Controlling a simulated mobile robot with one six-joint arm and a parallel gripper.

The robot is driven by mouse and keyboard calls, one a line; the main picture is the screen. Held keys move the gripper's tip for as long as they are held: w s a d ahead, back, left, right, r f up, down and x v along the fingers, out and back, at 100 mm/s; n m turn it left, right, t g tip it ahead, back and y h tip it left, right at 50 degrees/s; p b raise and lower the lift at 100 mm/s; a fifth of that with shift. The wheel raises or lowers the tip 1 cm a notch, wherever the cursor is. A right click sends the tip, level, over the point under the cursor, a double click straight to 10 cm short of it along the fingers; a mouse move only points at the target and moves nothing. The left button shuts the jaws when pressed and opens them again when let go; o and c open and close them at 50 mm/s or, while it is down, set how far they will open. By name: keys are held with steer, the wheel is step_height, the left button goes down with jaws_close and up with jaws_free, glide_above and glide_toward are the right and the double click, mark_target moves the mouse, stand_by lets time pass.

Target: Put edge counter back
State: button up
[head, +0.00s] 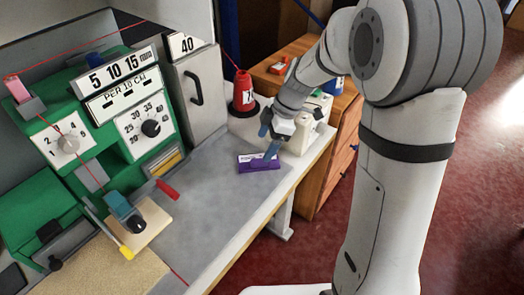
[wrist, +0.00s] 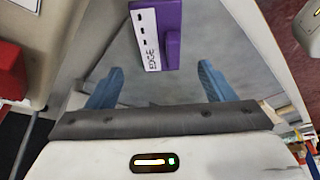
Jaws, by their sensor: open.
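The edge counter is a purple block with a white label strip (head: 258,163). It lies on the grey worktop (head: 215,205) near its right end. In the wrist view the edge counter (wrist: 171,35) is at the top centre, its label reading "EDGE" with dark slots beside it. My gripper (head: 268,140) is open and empty, with blue fingers pointing down near the edge counter. In the wrist view the fingers of my gripper (wrist: 161,75) stand apart, with bare worktop between them and the edge counter beyond their tips. Contact with the counter is not visible.
A green machine (head: 75,125) with dials stands left. A red cone-shaped spool (head: 243,90) and a white machine (head: 310,125) stand behind the counter. A grey cabinet (head: 200,90) borders the worktop. A red-handled tool (head: 166,188) lies left. The middle worktop is clear.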

steer(key=v, duration=0.6)
steer(key=s+d+m+t+h, duration=0.1)
steer(key=s+d+m, duration=0.2)
steer(key=s+m, duration=0.3)
steer(key=s+d+m+h, duration=0.2)
steer(key=s+d+m, duration=0.2)
steer(key=s+m, duration=0.3)
steer(key=s+d+r+m+t+h, duration=0.1)
steer(key=s+d+m, duration=0.2)
steer(key=s+m, duration=0.3)
steer(key=shift+s+d+t, duration=0.2)
steer(key=shift+t, duration=0.1)
steer(key=shift+r, duration=0.15)
